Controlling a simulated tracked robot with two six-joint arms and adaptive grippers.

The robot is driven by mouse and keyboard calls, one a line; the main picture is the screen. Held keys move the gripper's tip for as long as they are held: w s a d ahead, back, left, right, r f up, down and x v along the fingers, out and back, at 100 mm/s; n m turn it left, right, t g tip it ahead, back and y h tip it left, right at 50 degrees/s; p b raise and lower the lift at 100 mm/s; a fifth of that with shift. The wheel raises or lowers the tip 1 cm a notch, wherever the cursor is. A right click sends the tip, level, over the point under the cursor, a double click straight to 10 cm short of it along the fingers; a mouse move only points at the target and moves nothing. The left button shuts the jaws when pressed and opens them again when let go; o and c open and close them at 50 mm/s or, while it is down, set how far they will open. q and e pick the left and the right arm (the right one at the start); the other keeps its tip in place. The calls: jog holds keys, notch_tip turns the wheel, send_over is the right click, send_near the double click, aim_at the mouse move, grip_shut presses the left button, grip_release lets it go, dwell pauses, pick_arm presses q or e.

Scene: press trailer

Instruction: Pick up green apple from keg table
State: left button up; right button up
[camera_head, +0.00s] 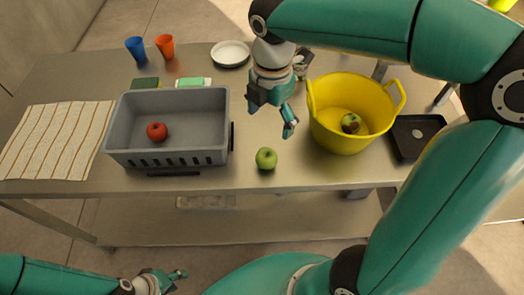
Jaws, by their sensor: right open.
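A green apple (266,158) sits on the grey table (270,180) near its front edge, between the grey crate and the yellow tub. My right gripper (271,121) is above the table, just behind and above the apple, with its fingers apart and nothing between them. It does not touch the apple as far as I can see. My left gripper (176,280) is low at the bottom of the view, in front of the table and away from the apple. It is small and partly seen, so its finger opening is unclear.
A grey crate (170,100) holds a red apple (157,131). A yellow tub (325,130) holds another greenish apple (350,123). A black tray (416,132), a white plate (230,53), an orange cup (165,45), a blue cup (136,48) and a striped cloth (55,140) lie around.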

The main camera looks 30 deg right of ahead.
aim_at(267, 154)
notch_tip(267, 154, down, 10)
jog(key=shift+s, duration=0.15)
jog(key=shift+a+f, duration=0.2)
jog(key=shift+f, duration=1.15)
jog(key=shift+a+f, duration=0.15)
jog(key=shift+f, duration=1.2)
jog(key=c, duration=1.3)
